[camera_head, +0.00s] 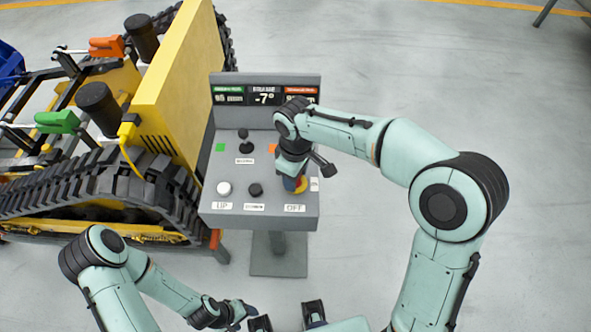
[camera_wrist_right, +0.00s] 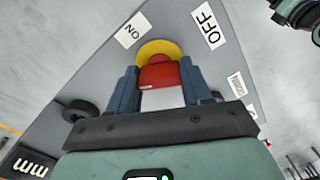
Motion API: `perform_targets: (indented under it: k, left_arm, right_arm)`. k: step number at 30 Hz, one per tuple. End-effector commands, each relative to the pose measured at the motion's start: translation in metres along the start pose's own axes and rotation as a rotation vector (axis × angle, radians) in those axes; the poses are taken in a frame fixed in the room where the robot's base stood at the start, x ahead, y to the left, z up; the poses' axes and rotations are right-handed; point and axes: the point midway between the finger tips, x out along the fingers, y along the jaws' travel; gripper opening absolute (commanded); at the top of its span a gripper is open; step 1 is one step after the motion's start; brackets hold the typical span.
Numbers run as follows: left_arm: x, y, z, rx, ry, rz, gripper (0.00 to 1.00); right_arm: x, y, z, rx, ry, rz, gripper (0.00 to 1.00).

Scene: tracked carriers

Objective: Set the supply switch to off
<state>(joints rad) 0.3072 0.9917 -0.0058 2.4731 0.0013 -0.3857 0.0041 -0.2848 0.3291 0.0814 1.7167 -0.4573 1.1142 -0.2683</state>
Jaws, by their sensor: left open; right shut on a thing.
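The supply switch is a red knob (camera_wrist_right: 160,75) on a yellow round plate (camera_wrist_right: 160,49), at the front right of the grey control console (camera_head: 235,181). In the head view only part of its yellow plate (camera_head: 302,184) shows beside my gripper. The OFF label (camera_head: 295,208) is in front of it and the ON label (camera_head: 314,184) to its right. My right gripper (camera_head: 294,184) reaches down from above, its blue fingers shut on the knob's two sides. I cannot tell which label the knob points to. My left gripper (camera_head: 241,313) is open and empty, low in front of the console.
The console also bears a white button (camera_head: 224,188), a black knob (camera_head: 255,190), a black joystick (camera_head: 245,143) and a display (camera_head: 265,96). A yellow tracked carrier (camera_head: 178,85) stands close on the left.

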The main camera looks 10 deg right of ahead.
Motion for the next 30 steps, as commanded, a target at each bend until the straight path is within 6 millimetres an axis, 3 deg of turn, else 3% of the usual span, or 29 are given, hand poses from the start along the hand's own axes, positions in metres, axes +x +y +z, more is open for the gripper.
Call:
perform_targets:
  k: [15, 30]
  left_arm:
    - [-0.024, 0.011, -0.008, 0.005, 0.013, 0.005, 0.63]
    - [-0.028, 0.013, -0.010, 0.006, 0.016, 0.006, 0.63]
  right_arm:
    - [-0.003, 0.001, -0.001, -0.383, 0.003, 0.002, 0.18]
    - [-0.002, 0.001, -0.001, -0.482, 0.004, 0.004, 0.18]
